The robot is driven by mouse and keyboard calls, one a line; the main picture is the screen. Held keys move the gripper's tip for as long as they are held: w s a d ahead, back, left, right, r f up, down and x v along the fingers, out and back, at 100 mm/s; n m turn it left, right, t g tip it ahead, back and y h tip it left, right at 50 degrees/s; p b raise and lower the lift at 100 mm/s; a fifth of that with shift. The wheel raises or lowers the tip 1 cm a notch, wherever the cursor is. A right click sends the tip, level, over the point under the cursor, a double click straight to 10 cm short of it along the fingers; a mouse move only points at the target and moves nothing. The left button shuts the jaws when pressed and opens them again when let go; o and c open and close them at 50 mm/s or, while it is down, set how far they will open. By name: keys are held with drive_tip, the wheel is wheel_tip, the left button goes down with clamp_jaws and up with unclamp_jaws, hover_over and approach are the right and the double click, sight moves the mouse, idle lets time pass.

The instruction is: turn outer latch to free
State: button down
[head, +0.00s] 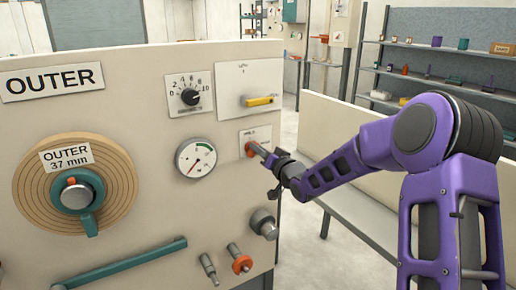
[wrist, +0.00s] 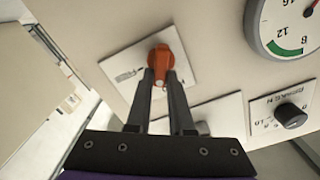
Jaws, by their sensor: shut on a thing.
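The panel is marked OUTER on a sign (head: 52,81). The latch is an orange-red handle (head: 250,149) on a small white plate (head: 246,139) at the panel's right side; the plate's lettering is too small to read surely. The handle also shows in the wrist view (wrist: 161,58), above the middle. My gripper (head: 269,160) reaches it from the right. In the wrist view my gripper (wrist: 161,80) is shut on the lower end of the handle, one dark finger on each side. The fingers hide part of that end.
A gauge (head: 196,158) sits left of the latch, a yellow lever (head: 260,101) and a black dial (head: 190,97) above. An outer reel (head: 40,185) is at left. A bench (head: 370,215) stands behind my arm.

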drive_tip(key=m+p, duration=0.1)
drive_tip(key=m, duration=0.7)
drive_tip(key=f+m+p, duration=0.1)
drive_tip(key=m, duration=0.3)
drive_tip(key=shift+w+d+p, duration=0.2)
drive_tip(key=shift+d+p, duration=0.1)
drive_tip(key=shift+p, duration=0.05)
drive_tip(key=c, duration=0.8)
unclamp_jaws()
